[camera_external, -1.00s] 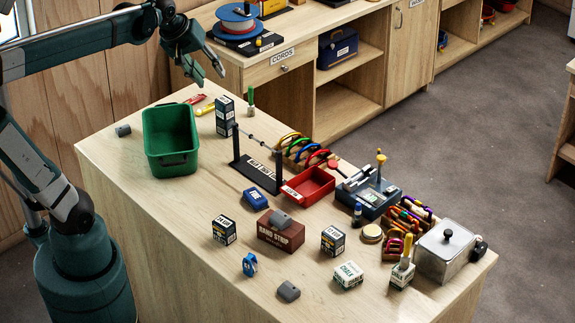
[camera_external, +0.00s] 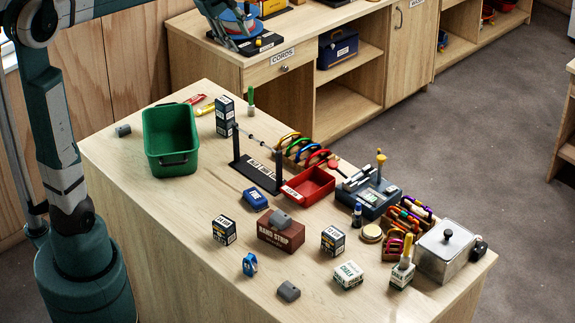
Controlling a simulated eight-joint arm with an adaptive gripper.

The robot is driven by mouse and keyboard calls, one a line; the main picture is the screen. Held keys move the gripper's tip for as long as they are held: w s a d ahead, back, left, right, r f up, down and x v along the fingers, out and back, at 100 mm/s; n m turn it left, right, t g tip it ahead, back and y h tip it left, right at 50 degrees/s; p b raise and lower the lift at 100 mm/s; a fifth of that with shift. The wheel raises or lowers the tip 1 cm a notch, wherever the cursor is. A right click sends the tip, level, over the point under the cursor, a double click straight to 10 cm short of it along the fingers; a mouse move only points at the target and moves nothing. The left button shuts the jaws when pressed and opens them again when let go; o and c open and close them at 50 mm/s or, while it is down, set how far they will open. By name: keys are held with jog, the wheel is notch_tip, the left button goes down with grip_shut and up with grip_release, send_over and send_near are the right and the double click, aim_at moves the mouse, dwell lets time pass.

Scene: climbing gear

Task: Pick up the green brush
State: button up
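The green brush (camera_external: 250,101) stands upright near the back edge of the wooden worktop, green handle up and a pale lower end down. It is right of the black-and-white box (camera_external: 225,116). My gripper (camera_external: 241,41) is at the top of the picture, in front of the cord spool and well above the brush in the picture. Its fingers look spread with nothing between them, though they are partly lost against the spool. It is not touching the brush.
A green bin (camera_external: 171,140) stands left on the worktop. A black stand with a bar (camera_external: 256,168) and a rack of coloured carabiners (camera_external: 300,150) are in front of the brush. A red tray (camera_external: 309,186) sits mid-table. The worktop's front left is clear.

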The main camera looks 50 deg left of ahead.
jog(key=w+a+f+n, duration=0.3)
jog(key=w+a+n, duration=0.3)
jog(key=w+a, duration=0.3)
jog(key=n+h, duration=0.1)
jog(key=n, duration=0.4)
send_over(251, 105)
jog(key=a, duration=0.1)
notch_tip(251, 105, down, 6)
jog(key=shift+g, duration=0.5)
notch_tip(251, 105, down, 27)
jog(key=shift+s, duration=0.1)
jog(key=shift+f, duration=0.55)
jog(key=shift+x, duration=1.25)
jog(key=shift+x, duration=2.6)
